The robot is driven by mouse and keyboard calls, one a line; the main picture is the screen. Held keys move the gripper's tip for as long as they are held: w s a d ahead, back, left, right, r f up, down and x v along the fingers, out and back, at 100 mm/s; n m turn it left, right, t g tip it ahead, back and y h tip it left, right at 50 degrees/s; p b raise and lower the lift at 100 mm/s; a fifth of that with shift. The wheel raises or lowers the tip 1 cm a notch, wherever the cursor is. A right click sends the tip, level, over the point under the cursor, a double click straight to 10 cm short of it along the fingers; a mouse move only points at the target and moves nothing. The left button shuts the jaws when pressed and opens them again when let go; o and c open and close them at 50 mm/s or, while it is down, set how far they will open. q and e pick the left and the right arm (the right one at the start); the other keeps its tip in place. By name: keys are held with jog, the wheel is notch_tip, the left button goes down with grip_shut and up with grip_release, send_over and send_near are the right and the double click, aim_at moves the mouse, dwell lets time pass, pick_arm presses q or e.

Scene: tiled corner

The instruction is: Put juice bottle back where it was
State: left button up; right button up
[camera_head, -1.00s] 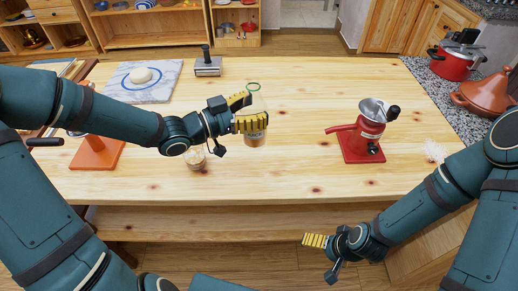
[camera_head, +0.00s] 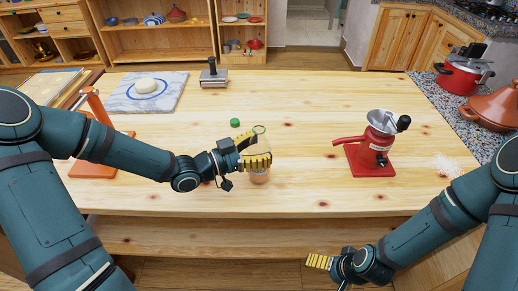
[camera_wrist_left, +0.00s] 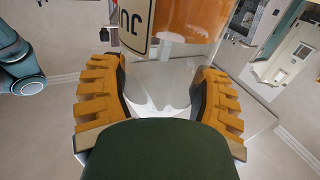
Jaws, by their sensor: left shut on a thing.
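My left gripper (camera_head: 257,160) is shut on the juice bottle, a clear bottle with a green ring at its open mouth (camera_head: 260,129). The fingers hide its middle in the head view, and its lower part shows just beneath them. Whether it touches the table cannot be told. In the left wrist view the bottle (camera_wrist_left: 195,20) sits between the fingers (camera_wrist_left: 160,100), with orange juice and part of the label showing. A small green cap (camera_head: 235,123) lies on the table behind the left gripper. My right gripper (camera_head: 319,262) is low, in front of the table edge; its opening is unclear.
The wooden table (camera_head: 310,110) is largely clear between the bottle and a red grinder (camera_head: 372,150) at right. A marble board (camera_head: 145,92) with a pale dough ball, a metal press (camera_head: 213,77) and an orange stand (camera_head: 95,170) occupy the left and back.

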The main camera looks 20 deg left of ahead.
pick_arm(q)
jog(key=o, duration=0.9)
jog(key=shift+f, duration=0.15)
jog(key=o, duration=0.4)
jog(key=shift+o, duration=0.2)
jog(key=shift+r, duration=0.2)
jog(key=shift+s+a, duration=0.2)
jog(key=shift+a, duration=0.1)
jog(key=p+v, duration=0.2)
jog(key=v, duration=0.9)
jog(key=shift+s, duration=0.2)
jog(key=shift+a, duration=0.1)
